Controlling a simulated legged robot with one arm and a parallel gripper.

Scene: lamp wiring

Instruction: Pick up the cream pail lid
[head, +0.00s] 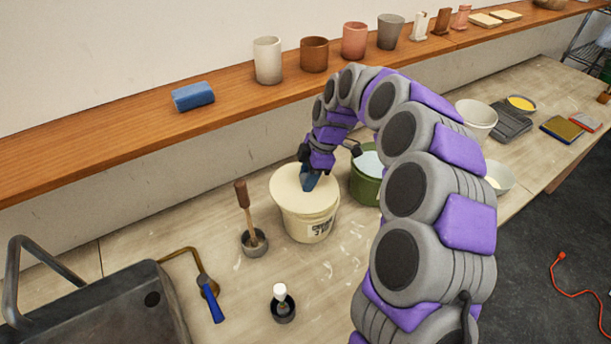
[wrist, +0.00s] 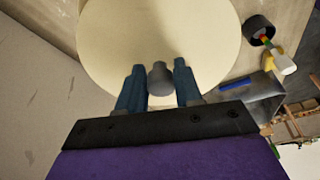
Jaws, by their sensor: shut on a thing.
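A green pail (head: 364,186) stands close to the right of the cream pail. A wooden-handled tool in a small pot (head: 254,243) is to the left. A dark cup with a bottle (head: 283,305) is in front. The sink (head: 90,310) is at the lower left.

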